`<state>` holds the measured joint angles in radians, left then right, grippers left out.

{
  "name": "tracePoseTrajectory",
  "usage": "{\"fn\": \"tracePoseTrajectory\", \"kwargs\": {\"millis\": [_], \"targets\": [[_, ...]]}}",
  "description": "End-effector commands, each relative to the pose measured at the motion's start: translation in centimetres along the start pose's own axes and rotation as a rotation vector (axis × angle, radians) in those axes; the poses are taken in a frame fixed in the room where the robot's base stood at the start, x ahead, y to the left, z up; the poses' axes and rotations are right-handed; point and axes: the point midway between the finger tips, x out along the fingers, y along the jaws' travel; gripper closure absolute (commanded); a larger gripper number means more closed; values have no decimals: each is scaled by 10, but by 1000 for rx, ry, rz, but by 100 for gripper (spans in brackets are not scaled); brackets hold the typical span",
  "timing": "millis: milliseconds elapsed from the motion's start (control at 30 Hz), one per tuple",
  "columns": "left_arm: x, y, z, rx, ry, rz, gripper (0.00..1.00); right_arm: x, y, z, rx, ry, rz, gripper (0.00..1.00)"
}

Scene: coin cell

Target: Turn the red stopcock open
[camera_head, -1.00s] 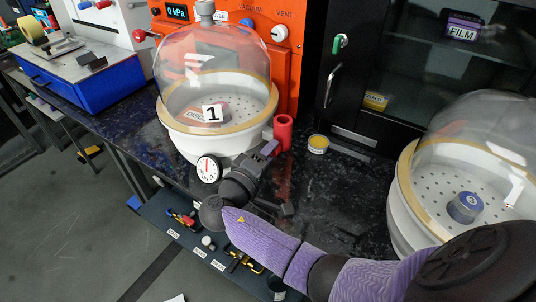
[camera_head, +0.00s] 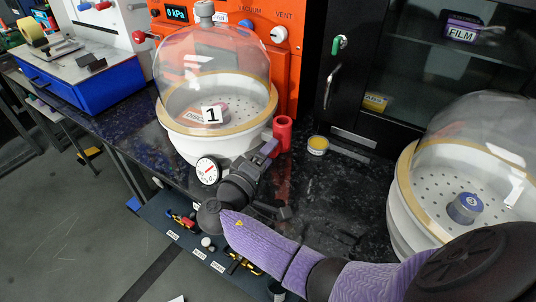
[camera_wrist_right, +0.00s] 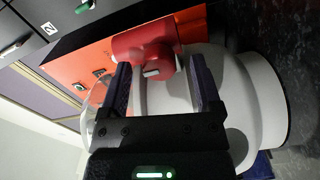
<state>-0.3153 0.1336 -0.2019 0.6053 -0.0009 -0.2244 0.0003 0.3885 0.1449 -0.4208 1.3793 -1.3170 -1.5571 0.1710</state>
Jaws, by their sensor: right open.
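The red stopcock (camera_head: 282,134) stands upright at the right side of the left glass-domed vessel (camera_head: 174,118), near the orange panel. It also shows in the right wrist view (camera_wrist_right: 146,42) as a red barrel with a short stub. My right gripper (camera_head: 270,148) is right beside the stopcock, reaching in from the lower right. In the wrist view its two dark fingers (camera_wrist_right: 160,64) are spread apart, with the stub of the stopcock between their tips; I cannot tell if either finger touches it. My left gripper is out of view.
A round gauge (camera_head: 208,170) sits on the vessel's front, close to my right wrist. A yellow-topped jar (camera_head: 318,145) stands right of the stopcock. A second domed vessel (camera_head: 404,190) is at the right. The orange panel (camera_head: 305,50) stands behind.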

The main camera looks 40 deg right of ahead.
Motion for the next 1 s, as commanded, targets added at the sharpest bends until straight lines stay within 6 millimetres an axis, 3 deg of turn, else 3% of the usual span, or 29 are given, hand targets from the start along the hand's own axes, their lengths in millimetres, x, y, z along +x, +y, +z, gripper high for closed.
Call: {"fn": "tracePoseTrajectory", "kwargs": {"millis": [300, 400, 1000], "targets": [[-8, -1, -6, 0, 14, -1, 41, -74, 0, 0, 0, 0, -5, 19], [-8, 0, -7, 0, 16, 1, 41, -89, 0, 0, 0, 0, -4, 19], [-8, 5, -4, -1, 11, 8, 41, -96, 0, 0, 0, 0, -2, 19]]}}
